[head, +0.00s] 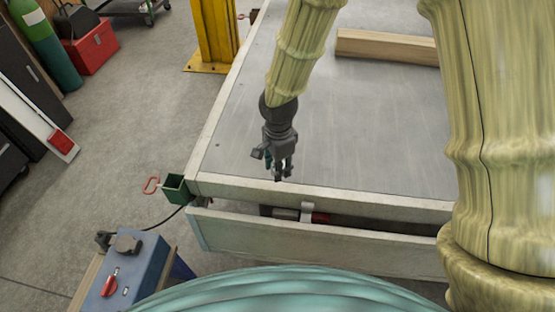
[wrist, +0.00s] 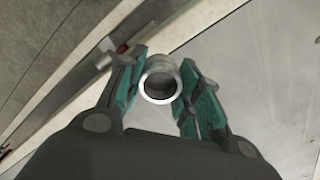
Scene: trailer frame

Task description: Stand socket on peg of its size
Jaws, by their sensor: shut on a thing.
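My gripper (head: 279,172) hangs over the front edge area of the grey trailer deck. In the wrist view its two teal-padded fingers are shut on a round metal socket (wrist: 160,70). The socket's bright ring-shaped end and dark bore face the wrist camera. In the head view the fingers hide the socket, or it is too small to make out. I cannot make out any peg in either view.
The trailer deck (head: 330,125) is mostly bare, with a wooden beam (head: 385,47) farther back. A pale front board (head: 320,239) stands below the deck edge, with a grey-and-red item (head: 318,217) in the gap. A green bracket (head: 175,188) and blue box (head: 127,272) are at left.

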